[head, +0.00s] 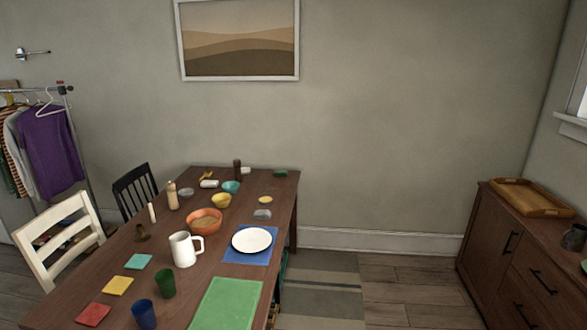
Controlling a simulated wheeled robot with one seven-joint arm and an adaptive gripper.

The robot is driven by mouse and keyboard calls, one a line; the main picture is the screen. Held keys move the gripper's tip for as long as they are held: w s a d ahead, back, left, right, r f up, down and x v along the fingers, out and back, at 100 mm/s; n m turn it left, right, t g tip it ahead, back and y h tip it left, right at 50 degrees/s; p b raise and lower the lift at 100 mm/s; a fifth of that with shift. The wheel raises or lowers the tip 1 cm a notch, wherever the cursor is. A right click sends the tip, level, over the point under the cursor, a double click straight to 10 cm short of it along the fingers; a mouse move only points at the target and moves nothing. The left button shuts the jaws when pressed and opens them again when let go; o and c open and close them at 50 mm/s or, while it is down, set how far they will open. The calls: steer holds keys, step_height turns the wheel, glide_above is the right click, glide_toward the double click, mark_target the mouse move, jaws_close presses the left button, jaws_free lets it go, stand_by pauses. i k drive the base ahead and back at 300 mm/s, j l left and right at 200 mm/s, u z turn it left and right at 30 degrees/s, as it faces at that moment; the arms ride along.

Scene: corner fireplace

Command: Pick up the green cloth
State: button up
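A flat light-green rectangle (228,303), a cloth or placemat, lies at the front right of the wooden table (112,267), its near edge cut off by the frame. A small dark-green item (280,173) lies at the table's far right corner; it is too small to tell whether it is a folded cloth. My gripper is not in view.
A white plate (252,240) on a blue mat (233,257), a white pitcher (184,250), green cup (165,284), blue cup (144,314) and several bowls share the table. White (58,232) and black (135,191) chairs stand left. Open floor lies between table and cabinet (500,250).

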mark_target(278, 174)
steer(key=i, duration=2.6)
steer(key=i+l+u, duration=0.15)
steer(key=i, duration=0.3)
steer(key=i+l, duration=0.1)
steer(key=i, duration=0.4)
steer(key=i+l+u, duration=0.15)
steer(key=i, duration=0.35)
steer(key=i+l+u, duration=0.25)
steer(key=i+u, duration=0.25)
steer(key=i+l+u, duration=0.45)
steer(key=i+j, duration=0.05)
